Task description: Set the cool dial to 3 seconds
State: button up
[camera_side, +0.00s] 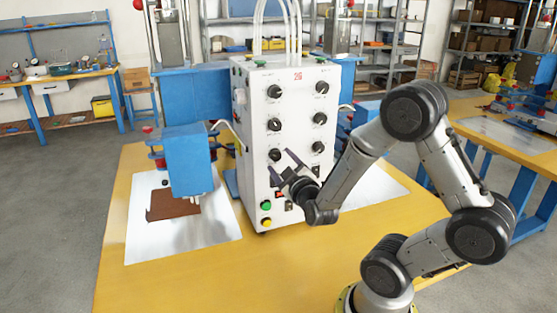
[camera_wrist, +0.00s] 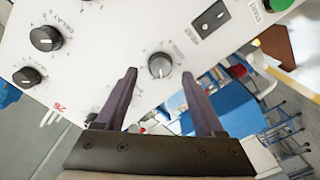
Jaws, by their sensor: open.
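The white control box (camera_side: 290,100) carries several black dials in two columns on its front. My gripper (camera_side: 279,164) is in front of the lower part of this panel, near the lower left dial (camera_side: 275,155). In the wrist view my gripper (camera_wrist: 159,74) is open and empty. One dial (camera_wrist: 160,66) shows between its two fingertips, with a visible gap on each side. I cannot tell how far the tips are from the panel.
Below the dials are a green button (camera_side: 266,222), a yellow button (camera_side: 266,205) and a black switch (camera_wrist: 209,19). Two other dials (camera_wrist: 45,38) (camera_wrist: 27,77) lie left in the wrist view. A blue press head (camera_side: 188,160) stands left of the box, above a brown piece (camera_side: 172,205).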

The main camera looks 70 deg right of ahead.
aim_at(276, 155)
jog(key=shift+x, duration=1.25)
grip_shut()
